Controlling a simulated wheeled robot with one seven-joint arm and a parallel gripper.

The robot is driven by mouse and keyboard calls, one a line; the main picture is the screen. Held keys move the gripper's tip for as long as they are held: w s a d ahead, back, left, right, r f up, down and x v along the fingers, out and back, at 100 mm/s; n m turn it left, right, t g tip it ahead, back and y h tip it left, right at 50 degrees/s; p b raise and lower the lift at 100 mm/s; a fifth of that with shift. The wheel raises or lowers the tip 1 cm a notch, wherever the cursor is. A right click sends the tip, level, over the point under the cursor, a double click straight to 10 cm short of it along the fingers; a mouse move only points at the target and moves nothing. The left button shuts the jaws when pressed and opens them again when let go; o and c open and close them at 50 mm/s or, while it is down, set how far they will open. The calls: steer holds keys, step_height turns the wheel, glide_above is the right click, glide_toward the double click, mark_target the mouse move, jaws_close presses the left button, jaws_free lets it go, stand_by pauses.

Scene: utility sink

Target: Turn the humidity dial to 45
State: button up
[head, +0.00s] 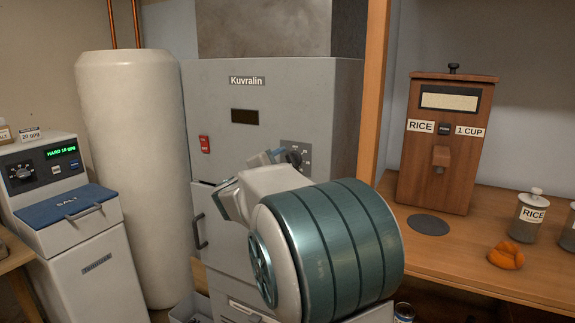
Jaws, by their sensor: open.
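A dark round dial (294,157) with pale marks around it sits on the right of the grey Kuvralin cabinet (225,105). It is the likely humidity dial, but its lettering and setting are too small to read. My gripper (275,156) is open, its bluish fingers just left of the dial and pointing toward it. I cannot tell whether they touch the dial. My arm hides the cabinet front below.
A red switch (204,144) and a dark display (244,116) are on the same cabinet. A wooden post (374,90) stands right of it. A water softener (65,195) with its own dial is at left. A rice dispenser (445,145) stands on the right counter.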

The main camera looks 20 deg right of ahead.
steer(key=v, duration=1.2)
